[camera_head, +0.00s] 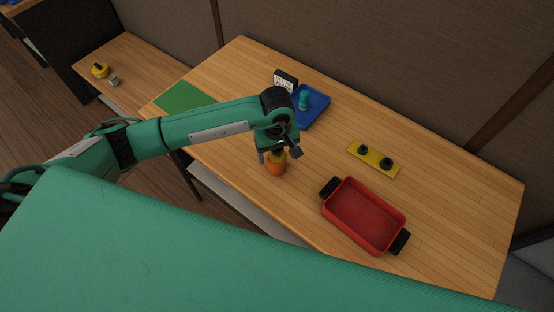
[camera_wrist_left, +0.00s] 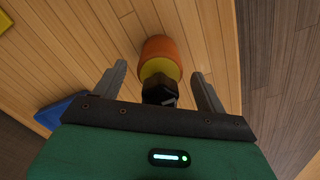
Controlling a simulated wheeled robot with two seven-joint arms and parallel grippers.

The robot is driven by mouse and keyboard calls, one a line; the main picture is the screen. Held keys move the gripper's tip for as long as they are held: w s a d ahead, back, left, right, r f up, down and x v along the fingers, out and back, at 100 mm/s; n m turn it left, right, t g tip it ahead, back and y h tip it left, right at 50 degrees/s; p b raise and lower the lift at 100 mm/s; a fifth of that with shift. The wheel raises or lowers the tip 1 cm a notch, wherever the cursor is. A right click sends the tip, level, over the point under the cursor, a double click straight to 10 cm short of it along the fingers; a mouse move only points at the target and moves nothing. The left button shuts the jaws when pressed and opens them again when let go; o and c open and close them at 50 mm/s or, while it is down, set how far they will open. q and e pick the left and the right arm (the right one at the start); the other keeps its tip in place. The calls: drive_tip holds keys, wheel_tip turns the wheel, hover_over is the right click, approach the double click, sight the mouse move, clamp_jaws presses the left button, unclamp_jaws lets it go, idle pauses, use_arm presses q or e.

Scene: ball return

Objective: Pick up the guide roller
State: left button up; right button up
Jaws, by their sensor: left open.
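The guide roller (camera_head: 276,169) appears to be the orange cylinder with a yellow collar standing on the wooden table near its front edge. In the left wrist view the roller (camera_wrist_left: 160,50) shows its orange body, yellow collar and a black top. My left gripper (camera_head: 278,154) is directly above it, pointing down. In the wrist view the two fingers (camera_wrist_left: 160,82) are apart, one on each side of the black top, with gaps visible. The gripper hides part of the roller's top in the head view. My right gripper is not in view.
A red tray with black handles (camera_head: 362,216) and a yellow plate with two black knobs (camera_head: 374,160) are to the right. A blue tray (camera_head: 318,108) holding a teal piece (camera_head: 304,100), a small sign (camera_head: 286,80) and a green mat (camera_head: 184,97) are behind. The table centre is clear.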

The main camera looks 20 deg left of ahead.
use_arm(q)
drive_tip(key=c, duration=1.5)
drive_tip(key=shift+o, duration=0.2)
drive_tip(key=shift+r, duration=0.2)
